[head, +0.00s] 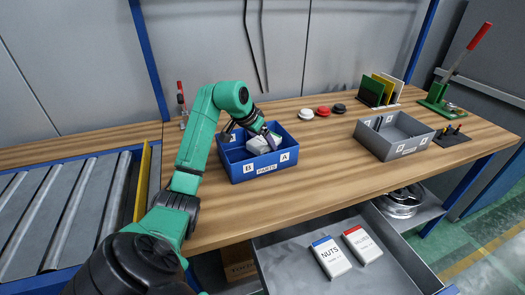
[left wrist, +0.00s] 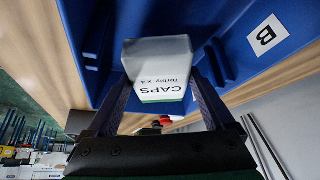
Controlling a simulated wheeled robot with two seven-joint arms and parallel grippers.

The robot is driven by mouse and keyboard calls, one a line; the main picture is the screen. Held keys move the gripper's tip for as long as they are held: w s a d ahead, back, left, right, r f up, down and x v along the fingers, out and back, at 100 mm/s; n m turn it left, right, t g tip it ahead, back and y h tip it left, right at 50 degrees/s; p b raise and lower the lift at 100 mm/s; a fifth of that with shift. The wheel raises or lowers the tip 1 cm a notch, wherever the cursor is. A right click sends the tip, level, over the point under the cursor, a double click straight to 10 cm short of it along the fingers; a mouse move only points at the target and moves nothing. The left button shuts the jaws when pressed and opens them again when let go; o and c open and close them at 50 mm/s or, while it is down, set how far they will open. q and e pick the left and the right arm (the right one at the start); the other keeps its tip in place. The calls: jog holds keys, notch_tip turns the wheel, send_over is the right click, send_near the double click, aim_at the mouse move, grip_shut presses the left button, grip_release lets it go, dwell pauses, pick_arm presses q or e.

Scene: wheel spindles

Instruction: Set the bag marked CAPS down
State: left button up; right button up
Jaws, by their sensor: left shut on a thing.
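The bag marked CAPS (left wrist: 158,85), white with a green stripe, is held between the two fingers of my left gripper (head: 268,138). In the left wrist view its printed label faces the camera. In the head view the pale bag (head: 257,146) is at the blue PARTS bin (head: 236,170), within its rim and partly behind the gripper. I cannot tell whether the bag touches the bin floor. My right gripper is in neither view.
A grey divided bin (head: 405,149) stands to the right on the wooden bench. Red, white and black caps (head: 322,111) lie behind. A green lever press (head: 440,98) stands far right. An open drawer (head: 300,270) below holds a NUTS bag (head: 331,257) and another bag (head: 361,245).

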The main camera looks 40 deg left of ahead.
pick_arm(q)
notch_tip(320, 180, down, 4)
jog(key=shift+r, duration=0.1)
jog(key=o, duration=1.2)
jog(key=shift+r, duration=0.2)
jog(key=v, duration=1.1)
jog(key=shift+s+r, duration=0.25)
jog(key=shift+r, duration=0.1)
